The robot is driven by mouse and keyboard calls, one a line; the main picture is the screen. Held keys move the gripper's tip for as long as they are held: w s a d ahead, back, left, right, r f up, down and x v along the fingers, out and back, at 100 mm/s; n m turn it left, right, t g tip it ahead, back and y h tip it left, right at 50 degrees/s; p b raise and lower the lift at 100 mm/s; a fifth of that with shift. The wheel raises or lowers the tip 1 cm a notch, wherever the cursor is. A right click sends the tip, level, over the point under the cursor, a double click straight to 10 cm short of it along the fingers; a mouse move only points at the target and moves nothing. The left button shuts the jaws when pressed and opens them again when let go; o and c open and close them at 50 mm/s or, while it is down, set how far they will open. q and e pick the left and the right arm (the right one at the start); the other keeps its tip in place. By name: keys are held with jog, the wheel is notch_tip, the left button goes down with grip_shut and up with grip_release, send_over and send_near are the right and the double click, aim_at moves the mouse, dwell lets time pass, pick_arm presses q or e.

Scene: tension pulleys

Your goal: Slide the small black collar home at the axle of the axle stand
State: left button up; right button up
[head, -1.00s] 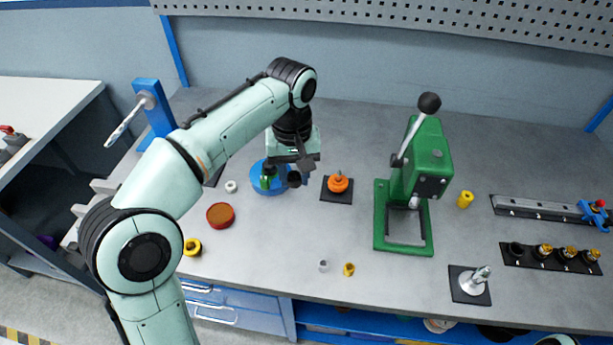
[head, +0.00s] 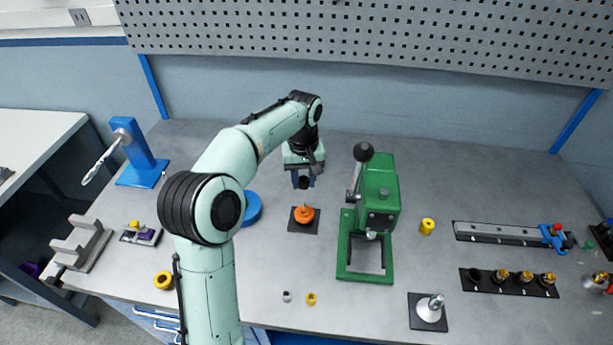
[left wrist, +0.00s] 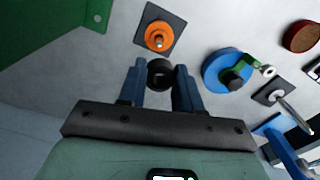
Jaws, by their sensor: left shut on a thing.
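The small black collar (left wrist: 160,73) sits between the fingertips of my left gripper (left wrist: 158,80), which is shut on it. In the head view the collar (head: 305,183) shows dark under my left gripper (head: 303,180), above the bench behind an orange part. The axle stand (head: 142,155) is a blue post on a blue base at the back left, with a silver axle (head: 103,163) pointing to the front left. My right gripper is not in view.
The orange part (head: 304,213) on its black plate is just in front of my gripper. A green press (head: 378,200) stands to its right. A blue disc (head: 252,208) is partly hidden by my arm. A grey block (head: 82,243) lies front left. Open bench lies behind my arm.

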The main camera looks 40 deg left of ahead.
aim_at(304, 204)
pick_arm(q)
jog(key=shift+f, duration=0.7)
notch_tip(304, 204, down, 5)
jog(key=shift+r+b, duration=0.1)
jog(key=shift+b, duration=1.15)
jog(key=shift+w, duration=0.1)
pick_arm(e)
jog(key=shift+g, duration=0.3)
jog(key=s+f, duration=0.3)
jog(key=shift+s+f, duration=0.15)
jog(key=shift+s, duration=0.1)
pick_arm(q)
jog(key=shift+f, duration=0.2)
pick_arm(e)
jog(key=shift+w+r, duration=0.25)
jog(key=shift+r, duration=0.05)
pick_arm(q)
jog(key=shift+f, duration=0.1)
